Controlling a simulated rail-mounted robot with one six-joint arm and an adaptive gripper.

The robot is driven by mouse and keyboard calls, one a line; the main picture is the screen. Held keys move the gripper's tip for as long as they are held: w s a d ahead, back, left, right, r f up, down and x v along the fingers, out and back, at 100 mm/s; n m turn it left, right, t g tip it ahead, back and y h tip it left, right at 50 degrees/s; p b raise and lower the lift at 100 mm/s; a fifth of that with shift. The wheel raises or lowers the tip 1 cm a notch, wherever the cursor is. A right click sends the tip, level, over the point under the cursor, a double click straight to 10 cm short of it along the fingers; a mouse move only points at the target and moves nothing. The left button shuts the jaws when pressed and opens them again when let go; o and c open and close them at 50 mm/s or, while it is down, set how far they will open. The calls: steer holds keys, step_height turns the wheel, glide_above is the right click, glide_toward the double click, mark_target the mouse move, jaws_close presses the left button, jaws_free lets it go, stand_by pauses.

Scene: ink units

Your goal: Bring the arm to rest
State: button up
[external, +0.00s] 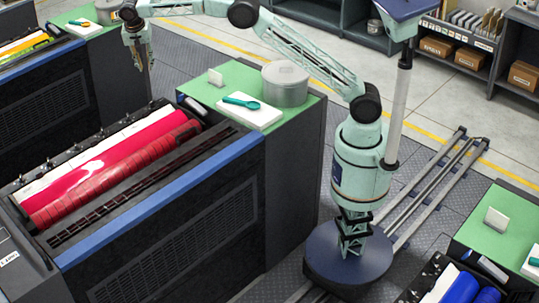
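My gripper (145,66) hangs fingers-down at the upper left, above and behind the red ink unit. It looks empty, but it is too small in the picture to tell how far apart its fingers are. My arm is raised and stretched to the left from its column on the round rail base. The red ink unit (95,170) is open on top, with a glossy magenta-red roller and a smear of red ink on the white surface beside it.
A green top (205,75) beside the red unit carries a lidded grey tin (285,82) and a teal spatula (240,102) on a white pad. A yellow-ink unit (25,45) stands behind, a blue-ink one (462,290) at lower right. Rails (440,185) run past my base; shelves (465,50) stand behind.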

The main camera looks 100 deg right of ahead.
steer(key=s+a+r+n+t+y+b, duration=0.1)
steer(key=s+a+r+n, duration=0.3)
steer(key=s+a+r, duration=0.45)
steer(key=s+a+r+n+t+b, duration=0.1)
steer(key=s+a+r+n, duration=0.35)
steer(key=s+a, duration=0.65)
steer(key=s+a+f+n+t+y+b, duration=0.1)
steer(key=s+a+n, duration=0.2)
steer(key=s+a, duration=0.75)
steer(key=s+a+f+n+t+b, duration=0.15)
steer(key=s+a+n, duration=0.25)
steer(key=s, duration=1.3)
steer(key=s+a+f+n, duration=0.2)
steer(key=s+f, duration=0.4)
steer(key=s, duration=0.3)
steer(key=s+a+f+n+y, duration=0.1)
steer(key=s+f, duration=0.4)
steer(key=s, duration=0.5)
steer(key=shift+a+f+n+t, duration=0.35)
steer(key=shift+a+n, duration=0.3)
steer(key=shift+a, duration=0.5)
